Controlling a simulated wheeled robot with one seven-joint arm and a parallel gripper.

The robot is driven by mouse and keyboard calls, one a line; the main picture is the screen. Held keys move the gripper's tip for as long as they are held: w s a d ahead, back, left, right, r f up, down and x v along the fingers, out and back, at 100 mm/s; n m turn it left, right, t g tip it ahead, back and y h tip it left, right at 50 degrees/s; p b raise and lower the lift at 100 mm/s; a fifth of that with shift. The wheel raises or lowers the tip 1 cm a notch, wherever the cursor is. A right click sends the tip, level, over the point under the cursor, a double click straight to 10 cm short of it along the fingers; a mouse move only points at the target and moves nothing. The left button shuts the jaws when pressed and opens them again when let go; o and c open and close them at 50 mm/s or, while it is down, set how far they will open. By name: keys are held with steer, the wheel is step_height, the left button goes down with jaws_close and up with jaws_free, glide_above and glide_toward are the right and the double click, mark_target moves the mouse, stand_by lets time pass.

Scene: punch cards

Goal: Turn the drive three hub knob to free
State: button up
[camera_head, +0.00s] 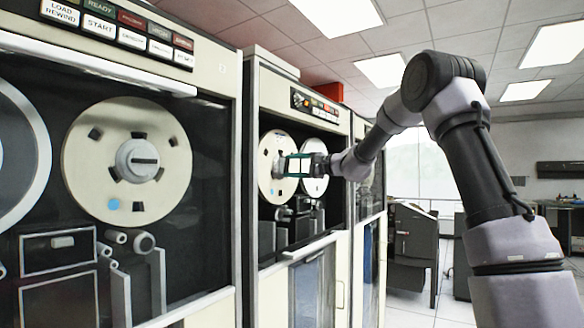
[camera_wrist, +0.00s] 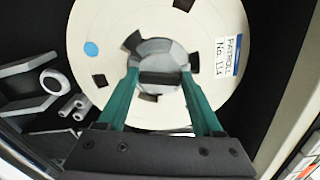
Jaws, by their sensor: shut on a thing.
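The hub knob (camera_wrist: 160,50) is a grey round hub at the centre of a cream tape reel (camera_wrist: 205,45), with a dark bar or slot across its face. In the wrist view the reel carries a white label reading "PAYROLL No. 114" and a blue dot. My gripper (camera_wrist: 160,75) has its two green fingers shut on the hub knob, one on each side.
A nearer tape cabinet (camera_head: 220,90) with a large reel (camera_head: 80,165) and labelled buttons fills the left. A second reel (camera_head: 317,186) sits right beside my gripper. Grey guides and rollers (camera_wrist: 50,80) lie left of the reel in the wrist view. Open floor (camera_head: 405,312) shows at right.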

steer(key=shift+f+n, duration=0.15)
steer(key=shift+n, duration=1.35)
steer(key=o, duration=1.4)
steer(key=shift+c, duration=0.2)
steer(key=shift+d, duration=0.1)
steer(key=v, duration=1)
steer(key=shift+s+d, duration=0.25)
